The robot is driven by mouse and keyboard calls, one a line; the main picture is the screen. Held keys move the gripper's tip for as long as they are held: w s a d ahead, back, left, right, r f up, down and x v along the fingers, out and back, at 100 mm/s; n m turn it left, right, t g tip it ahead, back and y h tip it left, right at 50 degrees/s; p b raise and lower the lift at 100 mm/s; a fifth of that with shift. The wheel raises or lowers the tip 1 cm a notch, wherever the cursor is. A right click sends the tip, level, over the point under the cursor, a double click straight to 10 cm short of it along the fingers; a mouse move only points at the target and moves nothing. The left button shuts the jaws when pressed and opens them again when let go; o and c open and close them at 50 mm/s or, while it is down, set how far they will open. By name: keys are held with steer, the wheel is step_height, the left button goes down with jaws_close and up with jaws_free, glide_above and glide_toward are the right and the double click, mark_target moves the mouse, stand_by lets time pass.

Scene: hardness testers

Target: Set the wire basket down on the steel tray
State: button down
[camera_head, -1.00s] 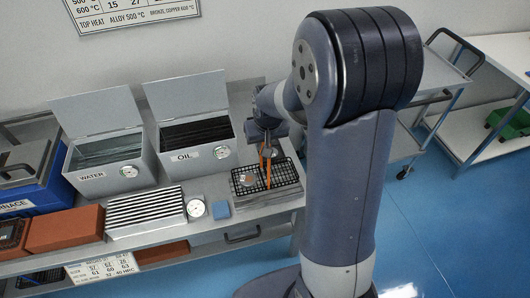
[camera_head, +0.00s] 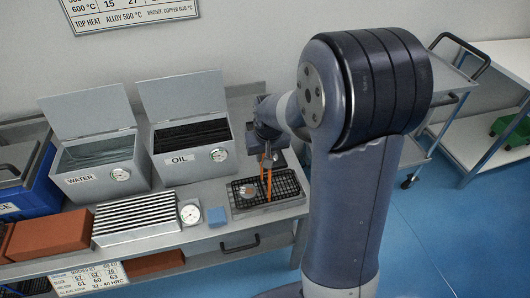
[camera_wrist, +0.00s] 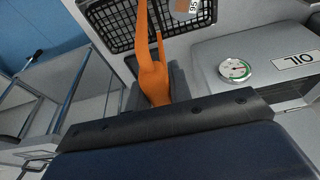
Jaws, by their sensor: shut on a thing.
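The black wire basket (camera_head: 284,184) is over the steel tray (camera_head: 297,210) at the right end of the bench. It looks level and very low; I cannot tell whether it touches the tray. It holds a small round piece with a tag (camera_wrist: 187,8). Two orange prongs (camera_head: 267,176) rise from the basket to my gripper (camera_head: 266,150), like a handle. In the wrist view the orange part (camera_wrist: 153,80) is between my jaws, and the basket (camera_wrist: 115,30) shows beyond. My gripper is shut on this orange handle. The tray is mostly hidden under the basket.
The open oil tank (camera_head: 190,165) stands just left of the basket, with the water tank (camera_head: 95,175) beyond it.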

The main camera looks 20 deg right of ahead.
steer(key=shift+f+b, duration=0.3)
stand_by(0.4)
steer(key=c, duration=1.2)
jaws_free()
steer(key=p+v, duration=0.1)
steer(key=v, duration=0.9)
steer(key=shift+s+r, duration=0.1)
steer(key=shift+r, duration=0.3)
steer(key=shift+f, duration=0.1)
steer(key=b+x, duration=0.1)
steer(key=x, duration=0.9)
steer(key=shift+f, duration=0.35)
steer(key=shift+r, duration=0.25)
